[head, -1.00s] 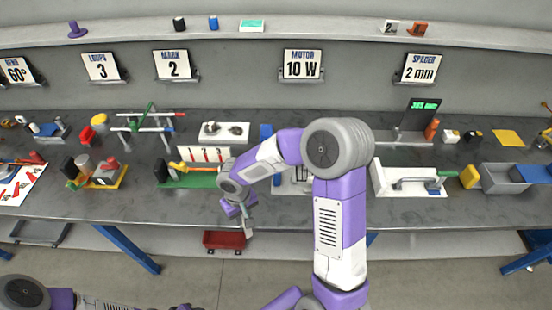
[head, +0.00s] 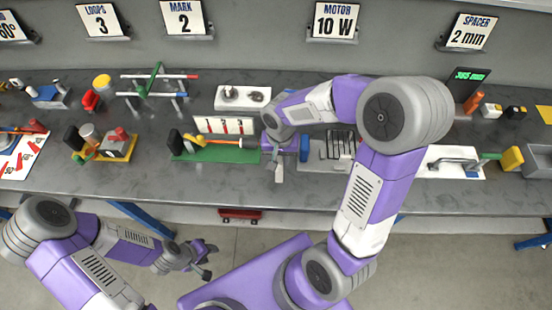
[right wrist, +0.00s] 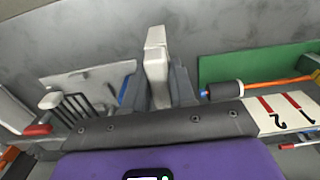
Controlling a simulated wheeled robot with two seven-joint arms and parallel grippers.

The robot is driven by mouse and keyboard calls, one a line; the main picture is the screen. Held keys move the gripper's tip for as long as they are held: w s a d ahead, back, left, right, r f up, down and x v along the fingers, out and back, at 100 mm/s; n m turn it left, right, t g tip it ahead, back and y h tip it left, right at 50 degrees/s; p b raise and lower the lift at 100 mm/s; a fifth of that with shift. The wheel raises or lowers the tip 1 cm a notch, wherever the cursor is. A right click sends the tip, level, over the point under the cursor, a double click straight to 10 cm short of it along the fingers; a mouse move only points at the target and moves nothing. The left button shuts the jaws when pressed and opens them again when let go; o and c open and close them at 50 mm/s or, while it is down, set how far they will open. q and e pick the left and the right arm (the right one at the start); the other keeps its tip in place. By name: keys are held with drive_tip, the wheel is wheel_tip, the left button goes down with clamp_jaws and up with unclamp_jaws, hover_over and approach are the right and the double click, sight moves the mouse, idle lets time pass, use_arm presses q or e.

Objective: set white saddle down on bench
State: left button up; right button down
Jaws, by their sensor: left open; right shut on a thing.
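The white saddle (right wrist: 156,62) is a small pale block, upright between the two grey fingers of my right gripper (right wrist: 160,88) in the right wrist view. In the head view, my right gripper (head: 278,163) is shut on it above the bench (head: 200,188), between the green board and the hook rack. The saddle is small there and partly hidden by the fingers. Whether it touches the bench top cannot be told. My left gripper (head: 205,260) is open and empty, low in front of the bench.
A green board (head: 215,155) with an orange-handled tool lies left of my right gripper. A rack with dark hooks (head: 340,143) and a blue block (head: 304,148) stand to its right. A white tray (head: 243,97) lies behind. The front strip of the bench is bare.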

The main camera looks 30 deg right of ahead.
wheel_tip(320, 180, down, 4)
drive_tip(key=shift+b, duration=0.5)
drive_tip(key=shift+f, duration=0.15)
drive_tip(key=shift+w, duration=0.1)
drive_tip(key=shift+f, duration=0.15)
drive_tip(key=c, duration=0.9)
unclamp_jaws()
drive_tip(key=shift+r, duration=0.2)
